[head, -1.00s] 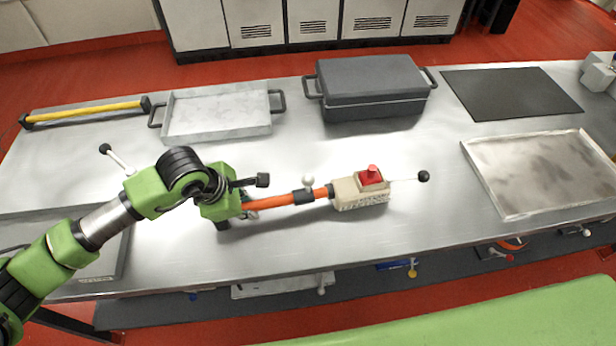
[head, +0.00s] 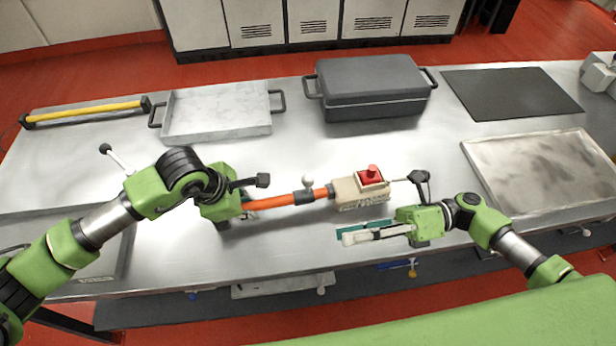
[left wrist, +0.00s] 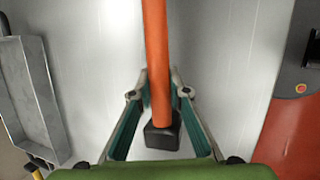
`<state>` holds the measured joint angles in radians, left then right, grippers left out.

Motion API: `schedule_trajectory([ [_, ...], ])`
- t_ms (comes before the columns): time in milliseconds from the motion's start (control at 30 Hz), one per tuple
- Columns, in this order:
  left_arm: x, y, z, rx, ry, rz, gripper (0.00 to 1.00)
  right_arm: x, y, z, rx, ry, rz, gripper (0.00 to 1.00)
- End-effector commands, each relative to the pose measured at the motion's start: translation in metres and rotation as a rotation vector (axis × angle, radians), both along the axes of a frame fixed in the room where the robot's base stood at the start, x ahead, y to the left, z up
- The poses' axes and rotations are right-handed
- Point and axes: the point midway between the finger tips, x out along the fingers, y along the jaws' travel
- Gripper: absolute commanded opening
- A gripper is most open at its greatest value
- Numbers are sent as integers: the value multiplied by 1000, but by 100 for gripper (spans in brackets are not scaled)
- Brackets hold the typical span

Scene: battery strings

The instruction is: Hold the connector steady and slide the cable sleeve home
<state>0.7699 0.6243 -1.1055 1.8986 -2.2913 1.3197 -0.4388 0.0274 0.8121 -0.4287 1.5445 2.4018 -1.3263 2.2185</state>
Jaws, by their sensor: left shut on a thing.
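The cream connector block (head: 360,190) with a red part on top (head: 370,173) sits mid-table. An orange cable (head: 272,202) runs from it to the left, with a dark grey sleeve (head: 305,196) close to the block. My left gripper (head: 246,206) is shut on the cable near its left end. In the left wrist view the cable (left wrist: 156,50) passes between the fingers (left wrist: 160,96), and its black end (left wrist: 162,136) lies between them. My right gripper (head: 364,233) is open and empty, just in front of the block, fingers pointing left. The block hides nothing of it.
A grey tray (head: 215,136) and a dark lidded box (head: 372,110) stand behind. A black mat (head: 512,92) and a worn shallow tray (head: 485,172) lie at the right. A yellow bar (head: 85,112) lies back left.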

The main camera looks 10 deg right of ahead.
Motion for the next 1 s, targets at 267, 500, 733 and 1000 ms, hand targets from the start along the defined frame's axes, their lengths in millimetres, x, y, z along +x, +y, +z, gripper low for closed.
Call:
schedule_trajectory([
  [267,-6,3,-10,14,21,0,0,121,-11,113,3,-408,-206,38],
  [500,-6,3,-10,13,21,0,0,94,52,114,-90,-988,196,38],
  [733,-6,3,-10,13,21,0,0,85,80,103,-154,-1560,713,38],
  [1000,-6,3,-10,14,21,0,0,116,67,109,-202,-2019,1398,38],
])
